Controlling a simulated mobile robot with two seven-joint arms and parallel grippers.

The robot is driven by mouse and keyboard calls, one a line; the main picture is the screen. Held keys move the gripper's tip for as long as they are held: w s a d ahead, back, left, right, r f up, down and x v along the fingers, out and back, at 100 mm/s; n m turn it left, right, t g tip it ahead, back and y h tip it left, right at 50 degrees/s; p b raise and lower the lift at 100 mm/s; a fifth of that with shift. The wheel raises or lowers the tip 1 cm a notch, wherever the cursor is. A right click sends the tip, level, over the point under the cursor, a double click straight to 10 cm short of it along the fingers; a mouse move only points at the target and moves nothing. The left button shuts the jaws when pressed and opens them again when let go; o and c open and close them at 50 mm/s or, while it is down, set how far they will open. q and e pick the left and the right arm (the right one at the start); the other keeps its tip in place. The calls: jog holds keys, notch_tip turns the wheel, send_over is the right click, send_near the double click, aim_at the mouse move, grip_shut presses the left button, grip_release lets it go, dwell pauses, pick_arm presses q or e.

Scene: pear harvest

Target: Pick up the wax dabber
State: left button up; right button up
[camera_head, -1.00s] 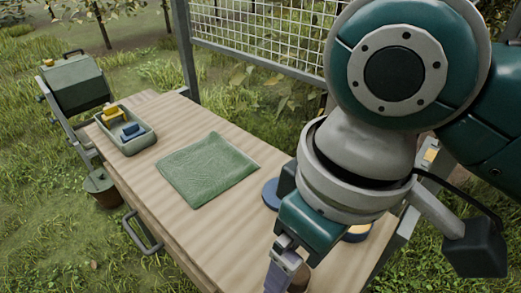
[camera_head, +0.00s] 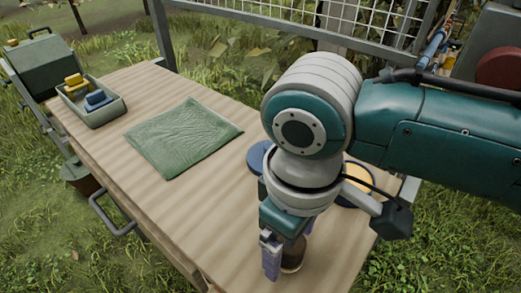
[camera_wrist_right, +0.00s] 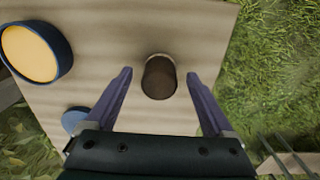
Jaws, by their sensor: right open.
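A brown cylinder with a paler rim, which I take to be the wax dabber (camera_head: 293,257), stands on the wooden table near its front right end. In the right wrist view the brown cylinder (camera_wrist_right: 160,80) lies between the two purple fingers, with a gap on each side. My right gripper (camera_head: 284,262) points down over it and is open; it also shows in the right wrist view (camera_wrist_right: 158,77). In the head view a finger and the gripper body hide part of the cylinder. My left gripper is not in view.
A blue tin with yellow filling (camera_wrist_right: 32,52) and a blue disc (camera_head: 258,158) are near the gripper. A green cloth (camera_head: 183,137) lies mid-table. A green tray (camera_head: 97,112) holds yellow and blue blocks at the far end. A mesh panel (camera_head: 300,22) stands behind the table.

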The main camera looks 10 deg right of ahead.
jog(key=shift+f, duration=0.45)
jog(key=shift+c, duration=0.4)
grip_shut()
